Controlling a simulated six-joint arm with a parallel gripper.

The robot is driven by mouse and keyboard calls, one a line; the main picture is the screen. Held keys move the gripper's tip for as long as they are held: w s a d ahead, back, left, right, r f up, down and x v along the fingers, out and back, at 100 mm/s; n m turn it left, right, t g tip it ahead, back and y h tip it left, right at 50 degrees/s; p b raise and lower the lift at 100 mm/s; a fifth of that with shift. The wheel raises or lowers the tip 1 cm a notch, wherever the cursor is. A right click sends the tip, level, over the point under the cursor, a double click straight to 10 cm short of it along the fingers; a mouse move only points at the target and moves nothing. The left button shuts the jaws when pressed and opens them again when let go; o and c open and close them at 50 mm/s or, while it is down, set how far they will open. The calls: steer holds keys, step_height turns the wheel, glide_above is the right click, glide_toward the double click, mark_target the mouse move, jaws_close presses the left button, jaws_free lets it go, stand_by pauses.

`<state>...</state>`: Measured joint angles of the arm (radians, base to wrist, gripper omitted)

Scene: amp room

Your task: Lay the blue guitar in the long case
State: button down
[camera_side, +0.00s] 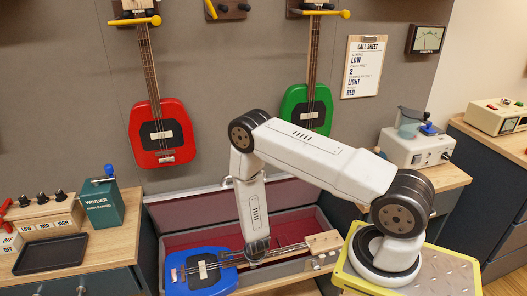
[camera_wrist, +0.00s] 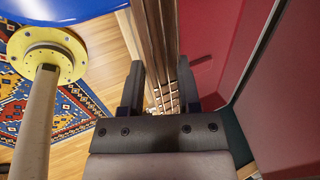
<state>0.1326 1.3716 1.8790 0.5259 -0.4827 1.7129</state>
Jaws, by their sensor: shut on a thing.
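The blue guitar (camera_side: 187,270) is held roughly level in front of the open long case (camera_side: 310,222), body to the left and headstock to the right. My gripper (camera_side: 257,254) is shut on its neck; the fingers hide part of the neck. In the wrist view the neck runs between the jaws of my gripper (camera_wrist: 159,88), with the blue body (camera_wrist: 65,8) at the upper left. The case's red lining (camera_wrist: 212,35) is to the right of the neck. The guitar hides part of the case's front wall in the side view.
The case lid (camera_side: 205,207) stands open at the back. A red guitar (camera_side: 160,132) and a green guitar (camera_side: 305,110) hang on the wall. Benches flank the case, with a winder (camera_side: 103,205) on the left. A pale post (camera_wrist: 38,125) with a yellow flange stands over the rug.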

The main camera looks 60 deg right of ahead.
steer(key=w+d+f, duration=0.1)
steer(key=w+d, duration=0.8)
stand_by(2.4)
steer(key=shift+w+d, duration=0.1)
steer(key=shift+w, duration=0.1)
